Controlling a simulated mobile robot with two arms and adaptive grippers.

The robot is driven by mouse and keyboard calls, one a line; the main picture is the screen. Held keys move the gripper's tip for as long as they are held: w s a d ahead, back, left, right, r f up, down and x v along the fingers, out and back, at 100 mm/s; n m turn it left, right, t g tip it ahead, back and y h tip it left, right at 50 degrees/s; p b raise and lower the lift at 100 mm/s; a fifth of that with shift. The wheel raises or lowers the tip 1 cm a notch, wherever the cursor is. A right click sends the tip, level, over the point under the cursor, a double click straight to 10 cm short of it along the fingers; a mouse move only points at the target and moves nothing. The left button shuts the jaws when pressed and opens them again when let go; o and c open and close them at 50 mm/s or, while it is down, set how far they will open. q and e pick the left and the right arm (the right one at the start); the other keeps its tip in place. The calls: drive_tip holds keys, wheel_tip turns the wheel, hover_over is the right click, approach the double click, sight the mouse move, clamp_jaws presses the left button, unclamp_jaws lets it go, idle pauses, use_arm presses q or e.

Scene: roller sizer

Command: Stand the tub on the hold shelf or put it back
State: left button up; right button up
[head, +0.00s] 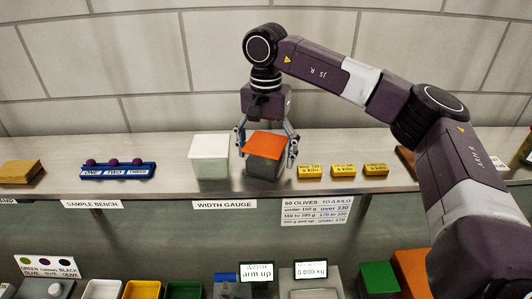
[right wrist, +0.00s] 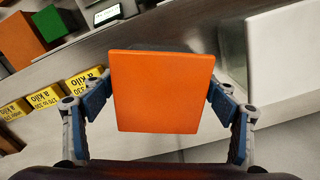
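A tub with an orange lid (head: 265,145) and a dark grey body (head: 262,169) is on the steel bench, above the front edge's width gauge label. My right gripper (head: 265,150) reaches down over it from above, one finger on each side. In the right wrist view the lid (right wrist: 162,92) fills the space between the fingertips (right wrist: 160,95). The fingers lie very close to its sides; whether they press on it is unclear. The tub's underside is hidden, so I cannot tell whether it touches the bench. My left gripper is out of view. I cannot make out a marked hold shelf.
A pale box (head: 210,157) stands close left of the tub. Several yellow blocks (head: 343,170) line the bench to the right. A blue rack (head: 118,171) with dark balls is farther left. Below are colored bins (head: 142,290) and a screen reading "arm up" (head: 257,274).

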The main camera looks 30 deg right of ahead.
sight(266, 143)
drive_tip(key=shift+r, duration=0.5)
wheel_tip(266, 143, up, 5)
drive_tip(key=shift+r+b, duration=0.1)
drive_tip(key=shift+b, duration=0.9)
wheel_tip(266, 143, up, 6)
drive_tip(key=shift+r, duration=0.1)
